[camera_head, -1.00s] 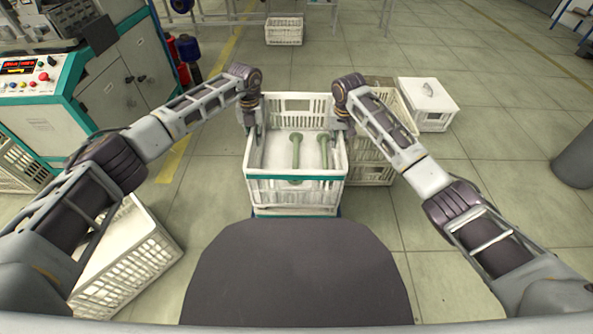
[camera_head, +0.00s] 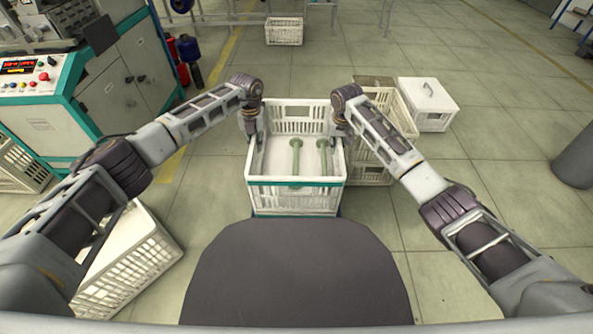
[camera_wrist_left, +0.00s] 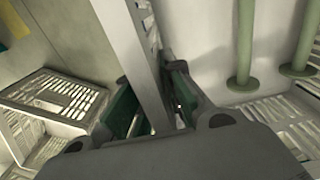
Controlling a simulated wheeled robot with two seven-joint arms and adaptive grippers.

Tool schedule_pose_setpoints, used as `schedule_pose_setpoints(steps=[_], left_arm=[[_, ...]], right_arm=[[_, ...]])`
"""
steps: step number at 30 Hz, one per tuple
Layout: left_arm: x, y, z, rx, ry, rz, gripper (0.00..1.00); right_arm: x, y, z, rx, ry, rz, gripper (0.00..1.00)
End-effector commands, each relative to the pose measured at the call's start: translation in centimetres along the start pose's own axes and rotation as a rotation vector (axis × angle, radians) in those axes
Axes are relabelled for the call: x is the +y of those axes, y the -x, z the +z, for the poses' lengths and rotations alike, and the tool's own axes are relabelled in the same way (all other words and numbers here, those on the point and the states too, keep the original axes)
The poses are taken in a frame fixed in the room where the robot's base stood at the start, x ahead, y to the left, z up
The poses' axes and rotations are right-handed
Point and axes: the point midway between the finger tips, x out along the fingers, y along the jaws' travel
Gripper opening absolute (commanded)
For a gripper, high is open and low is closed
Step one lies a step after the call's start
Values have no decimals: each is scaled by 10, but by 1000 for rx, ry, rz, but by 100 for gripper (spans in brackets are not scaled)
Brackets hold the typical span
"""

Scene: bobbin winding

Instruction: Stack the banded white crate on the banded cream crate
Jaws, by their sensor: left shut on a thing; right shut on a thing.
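The white crate with a teal band (camera_head: 262,195) is in front of me in the head view, roughly level, with two green bobbins (camera_head: 296,158) standing in it. My left gripper (camera_head: 256,138) is shut on its left wall and my right gripper (camera_head: 339,132) on its right wall. In the left wrist view, the fingers (camera_wrist_left: 155,105) clasp the crate wall (camera_wrist_left: 135,50), with green bobbins (camera_wrist_left: 245,45) inside. A thin teal edge (camera_head: 297,215) shows under the crate. What lies below is mostly hidden, so I cannot tell whether the crate touches the banded cream crate.
Cream crates (camera_head: 372,174) stand close on the right, with a lidded white box (camera_head: 427,105) behind. A white crate (camera_head: 130,265) is at lower left. A teal-trimmed machine (camera_head: 75,125) is at left. Another crate (camera_head: 284,32) stands far back. Open floor lies to the right.

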Motion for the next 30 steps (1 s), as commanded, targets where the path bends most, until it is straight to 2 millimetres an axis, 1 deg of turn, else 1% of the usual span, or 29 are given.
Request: schedule_pose_setpoints(steps=[9, 10, 14, 30], left_arm=[[0, -9, 1, -1, 1, 0, 0], [1, -9, 0, -1, 1, 1, 14], [0, -9, 0, 0, 0, 1, 31], [0, -9, 0, 0, 0, 0, 32]], right_arm=[[0, -9, 1, 1, -1, 0, 0], [0, -9, 2, -1, -1, 1, 14], [0, -9, 2, -1, 0, 1, 31], [0, -9, 1, 0, 0, 0, 32]])
